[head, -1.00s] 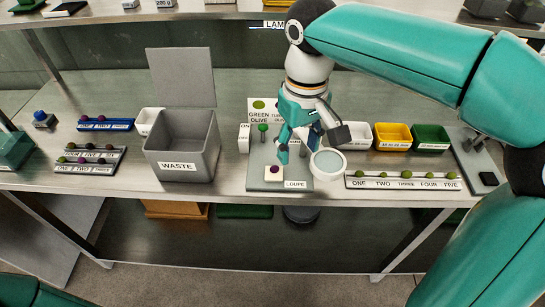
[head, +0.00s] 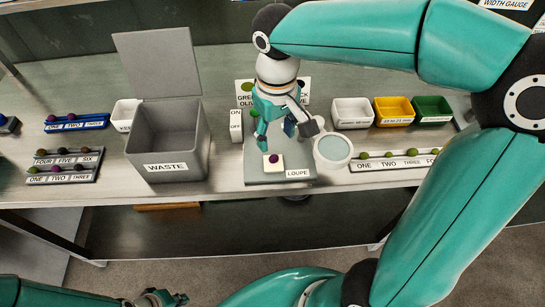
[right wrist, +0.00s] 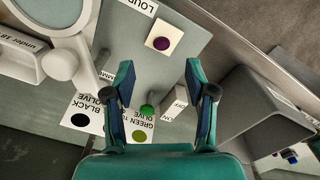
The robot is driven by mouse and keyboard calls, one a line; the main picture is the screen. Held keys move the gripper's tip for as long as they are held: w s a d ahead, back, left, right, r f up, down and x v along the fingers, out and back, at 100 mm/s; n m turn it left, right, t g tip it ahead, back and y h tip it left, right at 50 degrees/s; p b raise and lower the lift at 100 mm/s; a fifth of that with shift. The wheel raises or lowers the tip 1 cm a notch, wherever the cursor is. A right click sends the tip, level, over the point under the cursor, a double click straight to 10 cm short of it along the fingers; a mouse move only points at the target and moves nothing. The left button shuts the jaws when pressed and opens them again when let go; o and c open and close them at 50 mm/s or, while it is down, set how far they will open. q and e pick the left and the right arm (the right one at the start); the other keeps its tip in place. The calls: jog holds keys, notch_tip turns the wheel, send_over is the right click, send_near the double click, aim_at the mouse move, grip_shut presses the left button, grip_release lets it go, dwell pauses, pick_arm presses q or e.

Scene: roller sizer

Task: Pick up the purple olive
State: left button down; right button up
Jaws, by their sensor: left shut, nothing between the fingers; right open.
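A purple olive (head: 273,158) rests on a small white pad (head: 281,166) on the grey loupe plate (head: 252,177). It also shows in the right wrist view (right wrist: 161,43), ahead of the fingers. My right gripper (head: 275,133) is open and empty above the plate, just behind the olive in the head view and apart from it. In the right wrist view its fingertips (right wrist: 159,68) point toward the pad's edge of the plate. My left gripper (head: 161,299) is shut and empty, low at the bottom edge, far from the bench.
The round loupe lens (head: 332,150) stands close right of my right gripper. A grey waste bin (head: 168,145) with a raised lid stands left. Racks with olives (head: 65,165) lie far left, another (head: 400,162) right. White, yellow and green bins (head: 393,111) stand behind.

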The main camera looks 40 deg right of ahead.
aim_at(274, 156)
notch_tip(274, 156, down, 2)
jog(key=shift+s+f, duration=0.15)
jog(key=shift+f, duration=0.05)
jog(key=shift+w+a+f, duration=0.1)
jog(key=shift+w+f, duration=0.05)
jog(key=shift+f, duration=1.15)
jog(key=shift+w+f, duration=0.15)
jog(key=shift+f, duration=1.15)
jog(key=c, duration=0.8)
